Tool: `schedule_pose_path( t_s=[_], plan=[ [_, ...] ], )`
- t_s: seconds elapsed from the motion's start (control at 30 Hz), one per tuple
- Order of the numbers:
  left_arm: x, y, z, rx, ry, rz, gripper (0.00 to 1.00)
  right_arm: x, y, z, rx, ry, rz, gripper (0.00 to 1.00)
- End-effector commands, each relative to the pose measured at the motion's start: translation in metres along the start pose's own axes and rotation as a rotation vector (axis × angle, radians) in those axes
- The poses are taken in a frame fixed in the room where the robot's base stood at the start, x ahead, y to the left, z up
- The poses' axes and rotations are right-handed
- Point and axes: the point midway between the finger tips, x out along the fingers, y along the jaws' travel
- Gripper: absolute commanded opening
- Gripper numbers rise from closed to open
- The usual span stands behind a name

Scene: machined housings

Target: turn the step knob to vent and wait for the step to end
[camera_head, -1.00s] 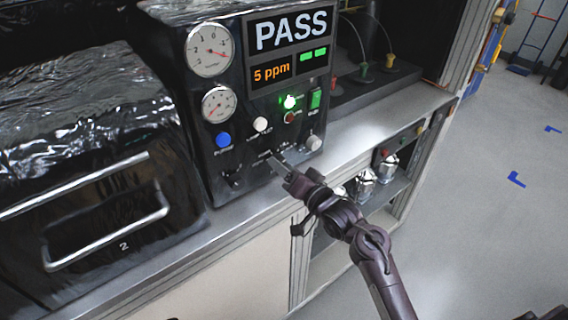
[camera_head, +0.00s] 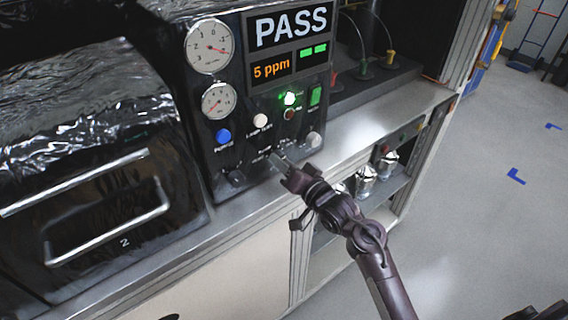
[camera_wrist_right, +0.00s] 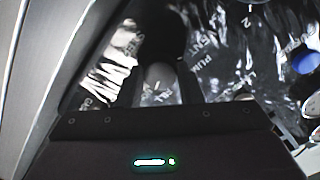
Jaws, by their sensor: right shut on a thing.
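The test panel (camera_head: 240,120) is a black box with gauges, buttons and knobs, and its large screen (camera_head: 291,28) reads PASS. A smaller screen (camera_head: 272,69) reads 5 ppm. My right gripper (camera_head: 277,160) reaches the low middle of the panel front and is shut on the step knob there. The gripper hides the knob in the head view. In the right wrist view a grey rounded part of the step knob (camera_wrist_right: 160,73) shows between the dark fingers, with printed labels around it, one seemingly VENT. Its exact setting cannot be read.
A blue button (camera_head: 223,136), a white button (camera_head: 260,121), a lit green lamp (camera_head: 290,98) and a grey knob (camera_head: 313,139) are near the gripper. A foil-like dark chamber (camera_head: 85,110) with a metal handle stands left. Metal parts (camera_head: 366,180) sit on the lower shelf.

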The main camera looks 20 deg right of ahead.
Motion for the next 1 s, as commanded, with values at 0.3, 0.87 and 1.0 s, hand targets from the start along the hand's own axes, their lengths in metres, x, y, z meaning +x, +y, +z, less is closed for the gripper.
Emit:
schedule_pose_path(
  t_s=[0.3,0.87,1.0],
  plan=[
    [0.003,0.0,0.0,0.0,0.0,0.0,0.36,0.0,0.001,0.001,-0.201,-0.003,-0.001,0.1],
    [0.014,0.0,0.001,0.0,0.0,0.0,0.36,0.0,0.002,0.001,-0.732,-0.003,-0.002,0.1],
    [0.018,0.0,0.002,0.0,0.0,0.0,0.36,0.0,0.003,0.001,-0.866,-0.003,-0.001,0.1]
  ],
)
